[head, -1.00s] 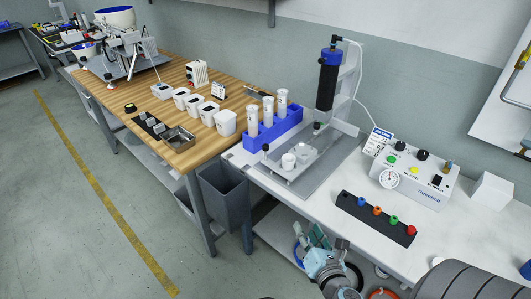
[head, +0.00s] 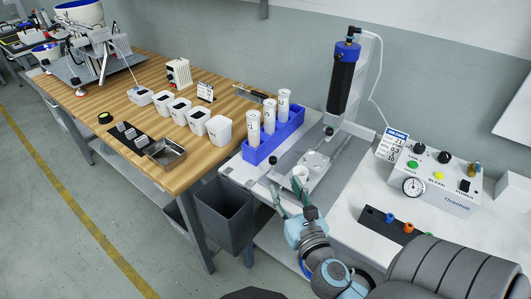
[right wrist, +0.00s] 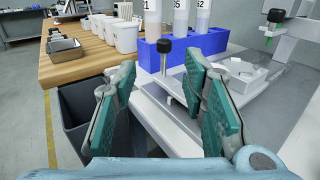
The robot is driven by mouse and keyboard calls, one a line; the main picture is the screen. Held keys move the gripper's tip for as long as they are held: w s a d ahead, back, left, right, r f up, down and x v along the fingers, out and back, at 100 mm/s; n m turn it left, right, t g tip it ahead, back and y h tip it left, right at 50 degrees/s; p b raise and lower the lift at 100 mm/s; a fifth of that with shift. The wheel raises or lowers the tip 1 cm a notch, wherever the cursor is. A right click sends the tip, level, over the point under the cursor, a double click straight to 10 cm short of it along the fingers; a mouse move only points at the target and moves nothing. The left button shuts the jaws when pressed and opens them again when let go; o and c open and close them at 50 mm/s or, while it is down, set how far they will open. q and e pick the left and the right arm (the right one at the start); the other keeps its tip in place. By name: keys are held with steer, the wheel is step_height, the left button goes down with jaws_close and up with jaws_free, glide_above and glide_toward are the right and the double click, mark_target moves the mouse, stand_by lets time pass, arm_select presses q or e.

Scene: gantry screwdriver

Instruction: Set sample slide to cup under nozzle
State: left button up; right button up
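The sample slide (head: 297,182) is a pale plate on the grey base of the dispenser; a black knob (head: 272,160) stands on a post at its left end. The knob also shows in the right wrist view (right wrist: 165,43). The nozzle (head: 329,130) is under the black, blue-capped syringe (head: 341,80), with a green tip in the right wrist view (right wrist: 268,38). My right gripper (head: 291,191) is open and empty at the bench's front edge, apart from the knob. My left gripper is not in view.
A blue rack (head: 262,151) with three white tubes stands left of the slide. Right are the control box (head: 440,184) and a black holder with coloured tips (head: 380,225). A wooden bench with white tubs (head: 219,129) adjoins at left; a grey bin (head: 224,210) stands below.

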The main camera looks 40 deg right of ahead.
mark_target(274, 161)
steer(key=x, duration=1.2)
steer(key=shift+d+r, duration=0.1)
steer(key=shift+d, duration=0.25)
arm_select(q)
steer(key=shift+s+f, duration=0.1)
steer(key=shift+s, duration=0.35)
arm_select(e)
jaws_close()
